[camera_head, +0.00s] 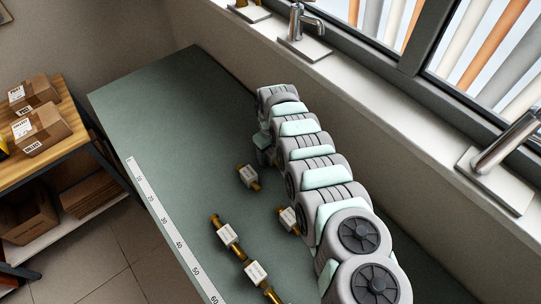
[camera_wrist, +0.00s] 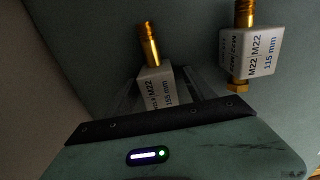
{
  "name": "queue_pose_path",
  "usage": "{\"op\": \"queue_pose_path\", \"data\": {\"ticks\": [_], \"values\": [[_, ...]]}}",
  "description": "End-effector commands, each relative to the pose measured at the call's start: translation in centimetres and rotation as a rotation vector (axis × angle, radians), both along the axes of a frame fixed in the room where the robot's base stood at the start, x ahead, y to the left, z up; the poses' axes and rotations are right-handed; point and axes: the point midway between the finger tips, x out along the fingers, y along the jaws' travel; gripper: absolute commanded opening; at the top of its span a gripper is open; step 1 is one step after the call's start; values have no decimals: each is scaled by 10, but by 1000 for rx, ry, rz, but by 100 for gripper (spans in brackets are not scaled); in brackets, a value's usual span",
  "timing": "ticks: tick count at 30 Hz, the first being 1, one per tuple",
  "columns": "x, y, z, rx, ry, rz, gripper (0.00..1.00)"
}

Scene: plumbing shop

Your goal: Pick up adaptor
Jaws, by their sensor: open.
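Several brass adaptors with white labelled blocks lie on the green bench (camera_head: 180,100). In the head view they are the upper adaptor (camera_head: 248,177), one beside my arm (camera_head: 288,219), a left one (camera_head: 227,234) and a lower one (camera_head: 256,272). In the wrist view, one adaptor (camera_wrist: 154,82) points away from my gripper (camera_wrist: 163,88), its white block between the two clear fingers. The fingers are apart, and contact is not clear. A second adaptor (camera_wrist: 248,52), marked M22, M22 and apparently 115 mm, lies to the right, outside the fingers. My arm partly hides the gripper in the head view.
A white ruler strip (camera_head: 172,232) runs along the bench's left edge. A shelf with cardboard boxes (camera_head: 39,130) stands left. Taps (camera_head: 305,30) are on the window sill at the back and right. The upper left bench is clear.

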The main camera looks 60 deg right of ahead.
Motion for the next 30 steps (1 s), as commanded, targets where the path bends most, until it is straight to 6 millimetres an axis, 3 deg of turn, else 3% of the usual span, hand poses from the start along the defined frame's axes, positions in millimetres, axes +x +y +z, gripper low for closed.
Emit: {"op": "queue_pose_path", "data": {"ticks": [6, 30], "values": [[0, -1, 0, -1, 0, 0, 64], [0, 0, 0, 0, -1, 0, 0]]}}
